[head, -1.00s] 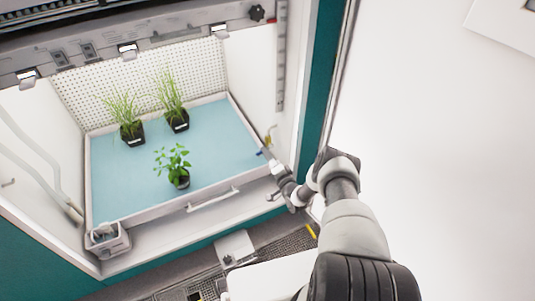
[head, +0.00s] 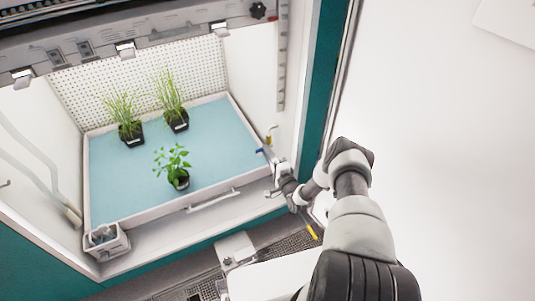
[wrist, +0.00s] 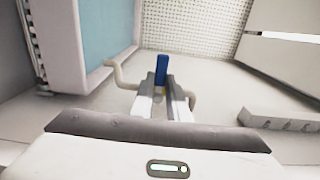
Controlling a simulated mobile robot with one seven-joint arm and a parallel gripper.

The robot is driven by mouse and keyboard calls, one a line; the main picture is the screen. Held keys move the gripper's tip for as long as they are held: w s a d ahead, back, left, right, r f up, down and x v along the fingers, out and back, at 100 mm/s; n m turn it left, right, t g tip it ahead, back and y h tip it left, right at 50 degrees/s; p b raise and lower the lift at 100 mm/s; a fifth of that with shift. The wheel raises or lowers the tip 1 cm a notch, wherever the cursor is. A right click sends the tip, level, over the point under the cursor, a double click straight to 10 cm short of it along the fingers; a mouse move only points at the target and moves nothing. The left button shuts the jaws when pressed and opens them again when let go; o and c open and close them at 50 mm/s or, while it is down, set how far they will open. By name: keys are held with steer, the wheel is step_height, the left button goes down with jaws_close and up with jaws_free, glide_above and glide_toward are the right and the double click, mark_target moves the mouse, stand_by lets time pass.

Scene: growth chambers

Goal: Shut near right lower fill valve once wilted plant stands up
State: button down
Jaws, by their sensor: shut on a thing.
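The fill valve's blue handle (head: 260,150) is at the right wall of the chamber, by a small brass fitting (head: 269,136). My gripper (head: 269,157) is shut on the handle. In the wrist view the blue handle (wrist: 161,67) stands up between the fingertips of my gripper (wrist: 160,84), and a beige pipe (wrist: 118,74) bends behind them. A leafy green plant (head: 172,160) stands upright in a black pot at the front of the blue tray. Its stems look raised and its leaves spread. The valve body is mostly hidden.
Two grassy plants (head: 124,113) (head: 170,95) in black pots stand at the tray's back. The teal chamber frame (head: 318,85) rises close beside my arm.

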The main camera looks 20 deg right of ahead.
steer(key=c, duration=2)
jaws_free()
steer(key=s+p, duration=0.1)
steer(key=s, duration=0.3)
steer(key=s+d, duration=0.1)
steer(key=s, duration=0.3)
steer(key=s+d+p, duration=0.1)
steer(key=s, duration=0.2)
steer(key=shift+s+d+p, duration=0.1)
steer(key=shift+s+p, duration=0.25)
steer(key=shift+s, duration=0.05)
